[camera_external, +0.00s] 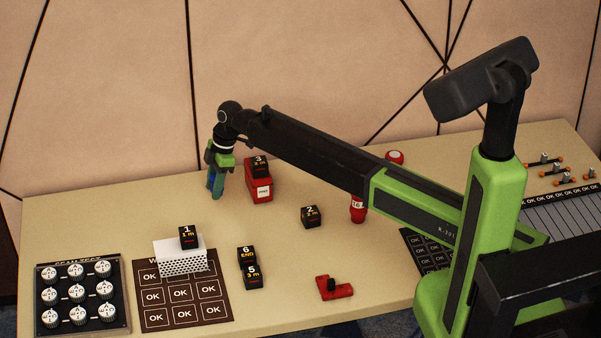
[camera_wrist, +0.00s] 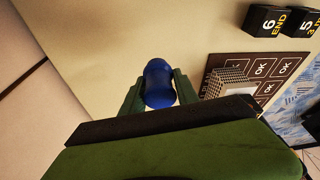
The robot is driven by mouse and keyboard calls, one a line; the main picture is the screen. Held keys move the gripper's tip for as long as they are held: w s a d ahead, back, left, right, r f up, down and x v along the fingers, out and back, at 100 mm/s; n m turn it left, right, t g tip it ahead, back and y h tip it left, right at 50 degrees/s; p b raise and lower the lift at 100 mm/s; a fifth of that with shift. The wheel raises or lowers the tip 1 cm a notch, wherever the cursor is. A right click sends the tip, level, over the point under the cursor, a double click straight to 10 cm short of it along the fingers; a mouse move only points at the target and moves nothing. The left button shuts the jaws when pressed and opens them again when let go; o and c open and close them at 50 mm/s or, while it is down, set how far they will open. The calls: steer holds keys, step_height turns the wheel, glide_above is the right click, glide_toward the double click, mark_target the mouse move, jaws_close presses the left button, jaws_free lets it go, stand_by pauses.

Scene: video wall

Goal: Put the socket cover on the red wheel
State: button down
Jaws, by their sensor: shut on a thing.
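My gripper (camera_external: 214,180) is at the back left of the table, pointing down, shut on a smooth, rounded blue object (camera_wrist: 158,84). The blue object also shows low between the fingers in the outside view (camera_external: 213,187); I cannot tell whether it is the socket cover. I cannot tell whether it touches the table. No red wheel is plain to see. A round red thing with a pale top (camera_external: 395,157) is at the back, behind my arm. A red L-shaped piece with a dark knob (camera_external: 335,289) lies at the front.
A red block (camera_external: 259,188) with black cube 3 on top stands just right of my gripper. A white perforated box (camera_external: 182,261) under cube 1 stands on the brown OK mat (camera_external: 185,318). A tray of round knobs (camera_external: 122,300) is front left. The far left table is bare.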

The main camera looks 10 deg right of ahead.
steer(key=shift+r, duration=0.2)
